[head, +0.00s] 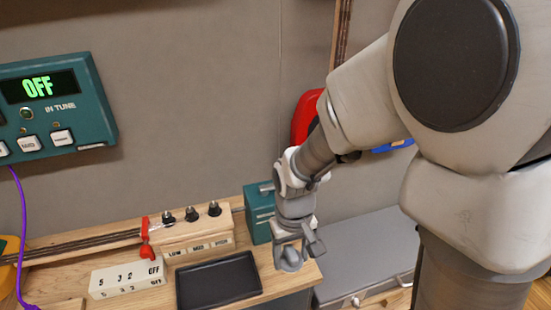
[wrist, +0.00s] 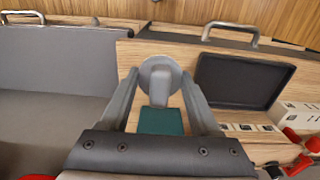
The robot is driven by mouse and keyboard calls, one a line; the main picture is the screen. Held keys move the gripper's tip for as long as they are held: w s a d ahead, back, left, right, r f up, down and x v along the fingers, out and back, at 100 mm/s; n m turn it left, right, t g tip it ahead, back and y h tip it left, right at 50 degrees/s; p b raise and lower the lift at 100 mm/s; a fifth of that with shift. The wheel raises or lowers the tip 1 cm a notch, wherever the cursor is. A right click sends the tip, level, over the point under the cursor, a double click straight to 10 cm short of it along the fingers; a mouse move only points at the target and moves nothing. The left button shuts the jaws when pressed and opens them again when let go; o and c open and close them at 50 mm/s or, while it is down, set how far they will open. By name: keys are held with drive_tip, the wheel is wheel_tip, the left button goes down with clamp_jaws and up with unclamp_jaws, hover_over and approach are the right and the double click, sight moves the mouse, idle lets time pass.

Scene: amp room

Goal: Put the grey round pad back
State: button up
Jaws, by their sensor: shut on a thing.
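The grey round pad (wrist: 160,72) shows in the wrist view as a disc with a short grey stem between my fingers. My gripper (wrist: 160,88) is shut on it. In the head view the pad (head: 290,261) hangs below my gripper (head: 299,248), over the right end of the wooden bench, right of a black tray (head: 218,282). The tray also shows in the wrist view (wrist: 240,82) and looks empty. The exact height of the pad above the bench cannot be told.
A teal box (head: 259,212) stands just behind my gripper. A wooden block with black knobs (head: 190,232) and a white numbered block (head: 127,278) stand left. A grey chest (head: 370,255) lies right. A teal panel (head: 55,105) reading OFF is on the wall.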

sight(283, 258)
drive_tip(key=w+f, duration=0.1)
drive_tip(key=w+a+f, duration=0.1)
drive_tip(key=w, duration=0.1)
drive_tip(key=shift+w+a+f, duration=0.15)
drive_tip(key=shift+w+a, duration=0.05)
drive_tip(key=shift+w, duration=0.05)
drive_tip(key=shift+f+b, duration=0.55)
drive_tip(key=shift+f, duration=1.4)
drive_tip(key=shift+f, duration=0.15)
drive_tip(key=shift+f, duration=0.15)
drive_tip(key=o, duration=1.3)
drive_tip(key=shift+r, duration=0.2)
